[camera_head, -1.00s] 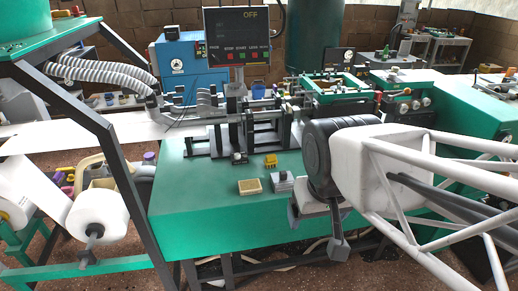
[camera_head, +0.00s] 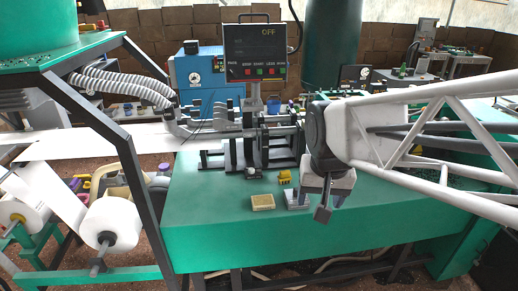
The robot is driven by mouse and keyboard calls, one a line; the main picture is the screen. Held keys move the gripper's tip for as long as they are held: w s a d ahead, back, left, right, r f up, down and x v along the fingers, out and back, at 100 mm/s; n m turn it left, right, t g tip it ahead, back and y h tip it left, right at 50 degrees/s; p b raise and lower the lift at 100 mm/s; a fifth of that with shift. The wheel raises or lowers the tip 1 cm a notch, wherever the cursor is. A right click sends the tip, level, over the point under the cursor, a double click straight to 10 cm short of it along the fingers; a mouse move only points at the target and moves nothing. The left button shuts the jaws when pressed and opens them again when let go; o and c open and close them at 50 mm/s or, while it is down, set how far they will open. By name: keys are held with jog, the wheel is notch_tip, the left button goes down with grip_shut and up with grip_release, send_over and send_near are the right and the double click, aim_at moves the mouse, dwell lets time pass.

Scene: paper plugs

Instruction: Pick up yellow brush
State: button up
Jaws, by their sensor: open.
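A flat block with a pale yellow top (camera_head: 263,202), which looks like the yellow brush, lies on the green machine table near its front edge. A smaller bright yellow object (camera_head: 285,177) sits behind it and to the right; its exact kind is too small to tell. My gripper (camera_head: 311,204) is open, with its fingers pointing down, to the right of the pale yellow block and apart from it. I see nothing between the fingers. Its height above the table is hard to judge.
A grey metal block (camera_head: 296,197) lies between the pale yellow block and my gripper, partly overlapped by a finger. Dark machine parts (camera_head: 250,140) stand behind, under a control screen (camera_head: 262,50) reading OFF. The green table (camera_head: 205,225) is clear to the left.

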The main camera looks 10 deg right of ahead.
jog(key=w+m, duration=0.3)
jog(key=w, duration=1)
jog(key=m+g, duration=0.2)
jog(key=m, duration=0.9)
send_over(285, 177)
jog(key=f, duration=1.7)
jog(key=w+f, duration=0.1)
jog(key=f, duration=0.8)
jog(key=shift+d, duration=0.15)
jog(key=shift+w+f, duration=0.2)
jog(key=shift+f, duration=0.15)
jog(key=shift+f, duration=1.3)
jog(key=shift+s+f, duration=0.1)
jog(key=shift+f, duration=2.45)
